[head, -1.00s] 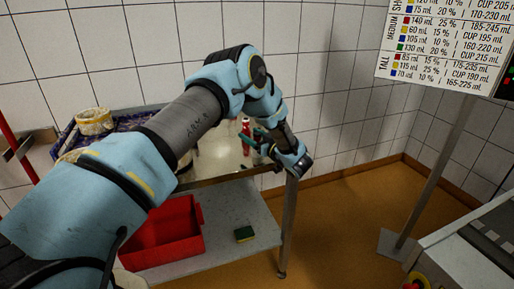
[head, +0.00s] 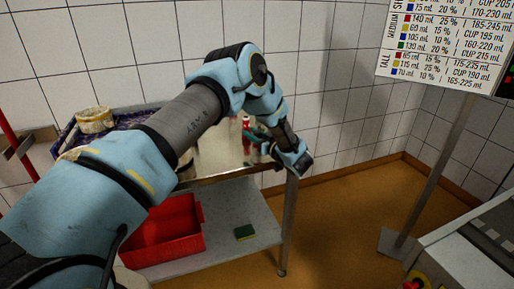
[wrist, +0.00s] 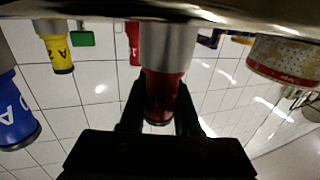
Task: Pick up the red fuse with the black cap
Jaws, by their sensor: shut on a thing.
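In the wrist view, which looks upside down, a fuse with a grey metal part (wrist: 168,46) and a dark red body (wrist: 164,92) stands between my two fingers. My gripper (wrist: 160,108) is shut on this red fuse. The fuse seems to be at the table surface; I cannot tell if it is clear of it. In the head view my gripper (head: 262,143) is over the right end of the table, beside a small red thing (head: 246,123), mostly hidden.
The wrist view shows another red piece (wrist: 132,42) behind, a yellow one (wrist: 58,50), a blue one (wrist: 14,115) and a patterned round tub (wrist: 288,62). A red bin (head: 165,232) and a sponge (head: 244,232) are on the lower shelf.

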